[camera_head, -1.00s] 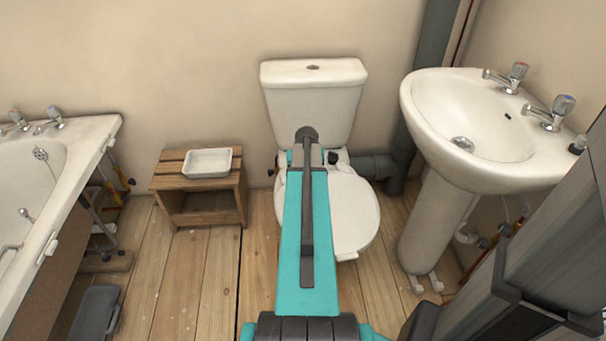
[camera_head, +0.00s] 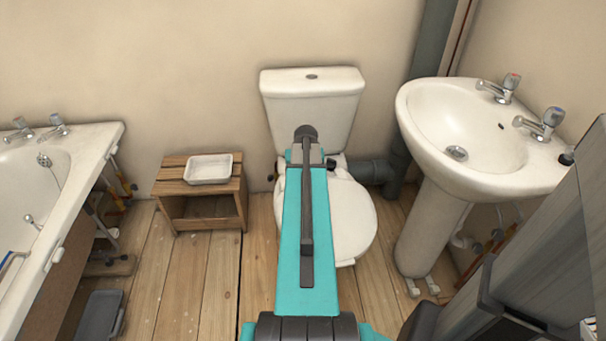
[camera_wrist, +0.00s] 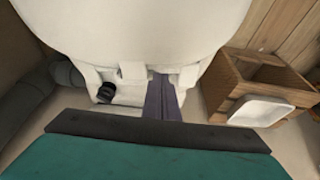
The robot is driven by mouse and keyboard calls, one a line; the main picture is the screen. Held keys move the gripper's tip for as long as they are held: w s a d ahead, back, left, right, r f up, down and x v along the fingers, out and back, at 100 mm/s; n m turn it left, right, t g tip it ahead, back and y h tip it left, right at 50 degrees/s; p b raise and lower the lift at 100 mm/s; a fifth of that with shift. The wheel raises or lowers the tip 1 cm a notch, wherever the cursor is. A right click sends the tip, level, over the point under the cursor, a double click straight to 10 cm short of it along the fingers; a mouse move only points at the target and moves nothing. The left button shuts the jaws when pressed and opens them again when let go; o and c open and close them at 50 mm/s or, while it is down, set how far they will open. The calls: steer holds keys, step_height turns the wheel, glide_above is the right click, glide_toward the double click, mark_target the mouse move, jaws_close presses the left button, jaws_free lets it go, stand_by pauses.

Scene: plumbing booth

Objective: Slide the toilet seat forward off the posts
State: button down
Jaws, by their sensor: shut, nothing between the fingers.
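The white toilet seat (camera_head: 350,215) lies flat on the toilet bowl in the head view, its left part hidden by my arm. In the wrist view the seat (camera_wrist: 130,28) fills the top, with white hinge pieces (camera_wrist: 132,71) at its rear edge. I cannot make out the posts clearly. My gripper (camera_wrist: 163,98) is shut and empty, its dark fingers pointing down at the back of the toilet, close to the hinge pieces. I cannot tell whether they touch anything. In the head view my arm hides the fingers.
The cistern (camera_head: 312,105) stands behind the seat. A wooden crate (camera_head: 190,212) with a white dish (camera_head: 208,169) is left of the toilet. A basin (camera_head: 470,130) stands right and a bathtub (camera_head: 55,235) far left. A grey pipe (camera_head: 375,172) runs beside the toilet.

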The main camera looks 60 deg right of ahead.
steer(key=shift+p+v, duration=1)
steer(key=shift+v, duration=0.95)
steer(key=s+d+m+g+b, duration=0.1)
steer(key=s+d+m, duration=0.3)
steer(key=s, duration=0.3)
steer(key=s+d+m+g+b, duration=0.1)
steer(key=s+d+m+g, duration=0.1)
steer(key=s+d+m, duration=0.2)
steer(key=s+d+m+g+b, duration=0.1)
steer(key=s+d+m, duration=0.4)
steer(key=s, duration=0.6)
steer(key=shift+s+r+m+g, duration=0.2)
steer(key=shift+r+m+g, duration=0.1)
steer(key=shift+m, duration=0.6)
steer(key=shift+d+f, duration=0.1)
